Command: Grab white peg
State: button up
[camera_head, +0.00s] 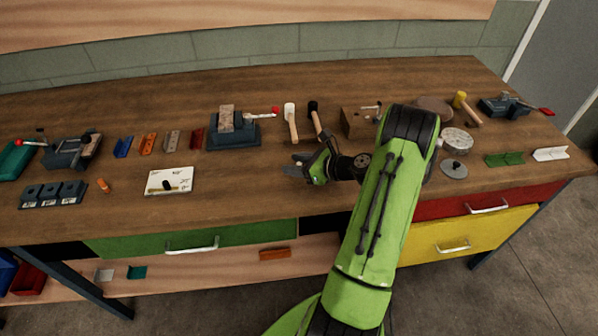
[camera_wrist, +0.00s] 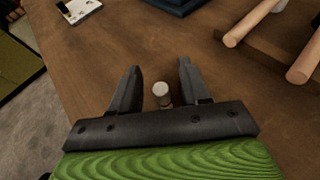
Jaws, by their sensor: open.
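The white peg (camera_wrist: 162,93) shows in the wrist view as a small upright cylinder with a pale round top, standing on the wooden bench. It lies between the two fingers of my gripper (camera_wrist: 158,80), which is open, with a gap to the finger on each side. The lower part of the peg is partly hidden by the gripper body. In the head view my gripper (camera_head: 294,168) is low over the bench, right of the white board, and a small pale spot shows at its fingers.
A white board (camera_head: 169,181) with a black piece lies left of my gripper. A blue vise (camera_head: 234,136) stands behind it. Two mallets, white-headed (camera_head: 290,111) and black-headed (camera_head: 314,108), lie behind with handles toward me. The bench around the peg is clear.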

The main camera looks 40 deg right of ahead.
jog(key=shift+w+a+f, duration=0.1)
jog(key=shift+w+f, duration=0.1)
jog(key=shift+w, duration=0.35)
jog(key=shift+s, duration=0.1)
grip_shut()
jog(key=shift+r, duration=0.1)
